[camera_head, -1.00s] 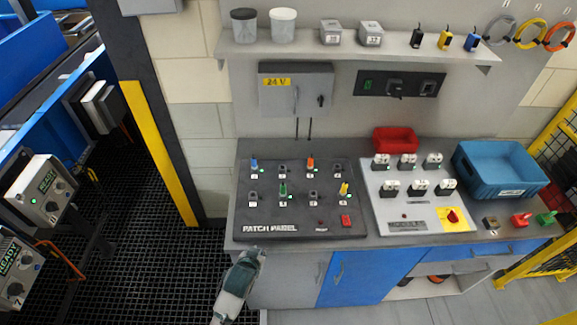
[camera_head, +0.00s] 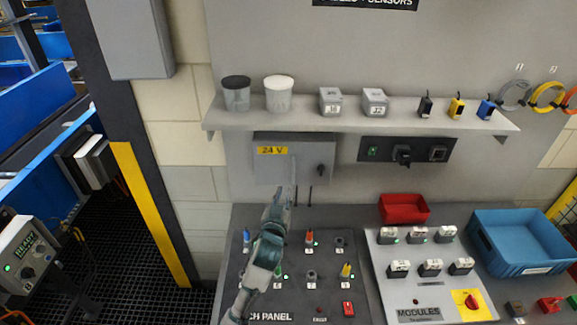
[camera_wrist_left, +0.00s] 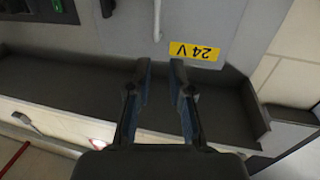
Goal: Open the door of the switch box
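The switch box is a grey wall box (camera_head: 318,152) with a yellow 24 V label, under the shelf. Its door looks closed. A pale upright handle (camera_head: 294,167) is on the door, and a dark knob (camera_head: 321,170) is at its right. My left gripper (camera_head: 284,195) is in front of the box's lower part, just below the handle. In the left wrist view the picture is upside down; the gripper (camera_wrist_left: 160,72) is open and empty. The handle (camera_wrist_left: 157,20) lies beyond the gap between the fingertips, apart from them. My right gripper is not in view.
The shelf (camera_head: 400,112) with tubs and small boxes overhangs the switch box. A dark switch panel (camera_head: 425,150) is to its right. Below are the patch panel (camera_head: 330,305), the modules board (camera_head: 385,300), a red bin (camera_head: 404,209) and a blue bin (camera_head: 520,258).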

